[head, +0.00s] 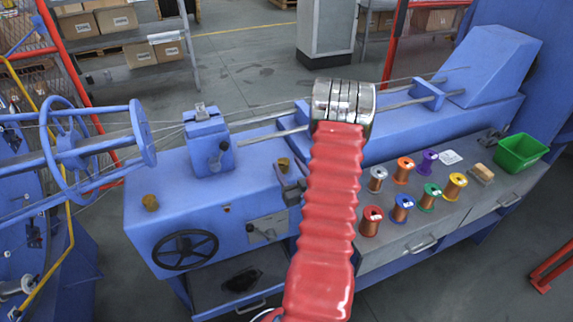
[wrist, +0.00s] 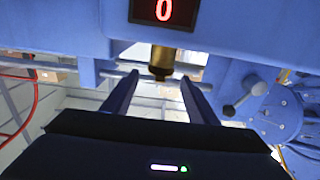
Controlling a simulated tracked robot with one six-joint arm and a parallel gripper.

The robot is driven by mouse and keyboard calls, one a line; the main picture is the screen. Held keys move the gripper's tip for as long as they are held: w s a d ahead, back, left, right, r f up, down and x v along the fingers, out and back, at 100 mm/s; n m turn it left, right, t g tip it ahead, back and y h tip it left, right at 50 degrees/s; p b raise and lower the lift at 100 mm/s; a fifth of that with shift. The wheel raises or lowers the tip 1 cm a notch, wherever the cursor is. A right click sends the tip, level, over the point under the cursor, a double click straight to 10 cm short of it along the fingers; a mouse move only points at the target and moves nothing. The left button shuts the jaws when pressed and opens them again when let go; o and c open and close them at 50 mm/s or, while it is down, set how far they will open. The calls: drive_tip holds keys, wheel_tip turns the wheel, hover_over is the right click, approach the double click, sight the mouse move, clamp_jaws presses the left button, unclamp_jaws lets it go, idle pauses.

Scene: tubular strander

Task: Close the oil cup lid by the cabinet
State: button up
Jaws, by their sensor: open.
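Two small brass cups stand on the blue machine top in the head view: one at the left end (head: 150,202), one near the middle (head: 284,164), beside my arm. In the wrist view a brass cup (wrist: 162,62) shows between my gripper's fingers (wrist: 160,80), against a blue body and apart from both fingers. My gripper is open and empty. In the head view my red arm hides most of the gripper. I cannot tell how either cup's lid stands. A grey cabinet (head: 325,30) stands on the floor at the back.
A red-digit display (wrist: 163,10) and a black-knobbed lever (wrist: 245,95) are close by in the wrist view. In the head view, a black handwheel (head: 185,250) is on the machine front. Copper spools (head: 403,208) and a green bin (head: 521,152) sit on the right bench. Wires run overhead.

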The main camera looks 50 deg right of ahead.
drive_tip(key=shift+x, duration=0.95)
drive_tip(key=c, duration=1.1)
